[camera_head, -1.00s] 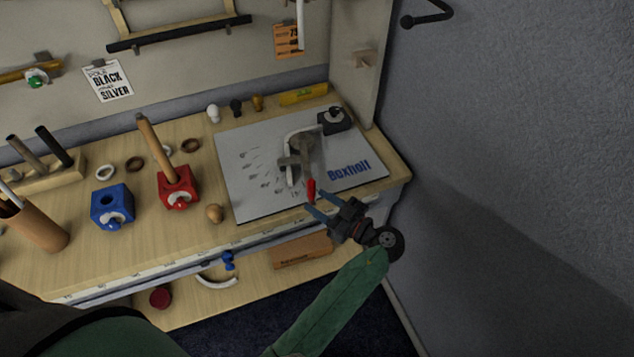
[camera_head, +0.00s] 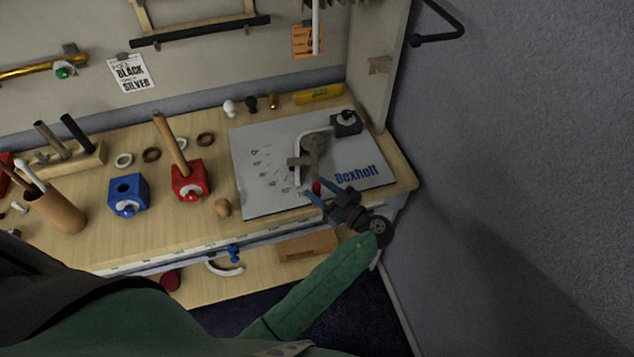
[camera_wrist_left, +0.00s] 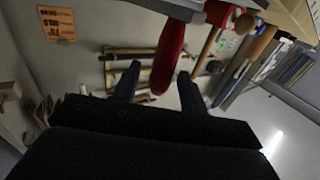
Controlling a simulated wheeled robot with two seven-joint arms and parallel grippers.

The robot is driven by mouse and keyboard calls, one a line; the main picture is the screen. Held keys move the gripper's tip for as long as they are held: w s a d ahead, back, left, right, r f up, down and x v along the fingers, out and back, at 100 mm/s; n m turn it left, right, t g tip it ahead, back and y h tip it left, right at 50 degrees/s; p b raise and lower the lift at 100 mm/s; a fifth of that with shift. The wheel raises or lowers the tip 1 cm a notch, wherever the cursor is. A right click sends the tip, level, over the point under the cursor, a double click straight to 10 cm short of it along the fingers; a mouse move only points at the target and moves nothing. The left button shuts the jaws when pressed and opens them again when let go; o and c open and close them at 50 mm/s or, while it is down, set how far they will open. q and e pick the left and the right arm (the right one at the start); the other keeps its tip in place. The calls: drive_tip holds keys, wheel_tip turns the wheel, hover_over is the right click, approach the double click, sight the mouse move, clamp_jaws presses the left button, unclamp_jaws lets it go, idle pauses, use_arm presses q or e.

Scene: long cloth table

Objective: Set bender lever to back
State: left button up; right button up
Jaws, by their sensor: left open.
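The handle points toward the table's front edge. My left gripper (camera_head: 316,191) is open at the front of the board, its blue fingertips on either side of the handle's end. In the left wrist view the red handle (camera_wrist_left: 168,52) hangs between the two spread fingers (camera_wrist_left: 158,86), with a gap to each. My right gripper is not in view.
A red block (camera_head: 190,182) with a wooden rod and a blue block (camera_head: 127,195) stand to the left. A side panel (camera_head: 375,70) and grey wall bound the right. A lower shelf holds a box (camera_head: 307,246).

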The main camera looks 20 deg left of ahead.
use_arm(q)
drive_tip(key=shift+w+a, duration=0.2)
drive_tip(key=shift+a, duration=0.4)
drive_tip(key=shift+c, duration=0.2)
